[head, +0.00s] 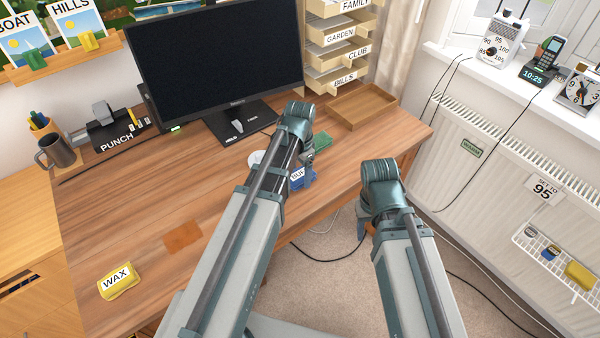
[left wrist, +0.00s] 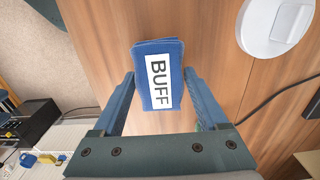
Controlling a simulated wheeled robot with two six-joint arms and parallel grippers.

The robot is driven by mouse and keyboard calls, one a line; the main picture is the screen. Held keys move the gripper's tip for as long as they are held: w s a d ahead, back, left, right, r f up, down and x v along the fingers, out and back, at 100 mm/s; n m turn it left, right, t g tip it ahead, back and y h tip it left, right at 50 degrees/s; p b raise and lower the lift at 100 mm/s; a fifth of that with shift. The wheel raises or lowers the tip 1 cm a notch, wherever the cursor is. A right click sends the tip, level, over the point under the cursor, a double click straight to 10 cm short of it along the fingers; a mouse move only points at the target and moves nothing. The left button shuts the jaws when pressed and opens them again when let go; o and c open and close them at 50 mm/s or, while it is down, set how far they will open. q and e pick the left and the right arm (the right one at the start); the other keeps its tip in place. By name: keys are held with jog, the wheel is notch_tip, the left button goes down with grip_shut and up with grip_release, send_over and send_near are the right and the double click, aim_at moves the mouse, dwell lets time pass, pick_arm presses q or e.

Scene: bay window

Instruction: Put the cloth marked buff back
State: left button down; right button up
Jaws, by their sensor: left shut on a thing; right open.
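A folded blue cloth marked BUFF (left wrist: 158,98) is between the two fingers of my left gripper (left wrist: 160,74), which is shut on it. In the head view the same cloth (head: 302,181) shows only partly, behind my left arm, near the desk's front edge. I cannot tell whether it touches the desk. A yellow folded cloth marked WAX (head: 120,281) lies at the desk's front left. My right gripper (head: 366,222) is open, off the desk's front edge, and mostly hidden by its own arm.
An orange-brown square patch (head: 183,235) is on the desk. A monitor (head: 215,60), a punch (head: 118,133) and an empty wooden tray (head: 362,107) stand at the back. A wire rack (head: 556,262) with a yellow block (head: 580,275) hangs on the radiator. The desk's left middle is clear.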

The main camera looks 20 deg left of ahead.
pick_arm(q)
jog(key=shift+f, duration=0.3)
dwell(0.6)
grip_release()
jog(key=shift+r, duration=0.2)
notch_tip(320, 180, up, 14)
jog(key=p, duration=1.3)
jog(key=shift+f, duration=0.2)
jog(key=s+d+n+y, duration=0.1)
jog(key=s+d+n, duration=0.2)
jog(key=s+d, duration=0.7)
jog(key=s, duration=0.4)
jog(key=shift+s+d+n, duration=0.2)
jog(key=shift+d+n, duration=0.05)
jog(key=shift+n, duration=0.15)
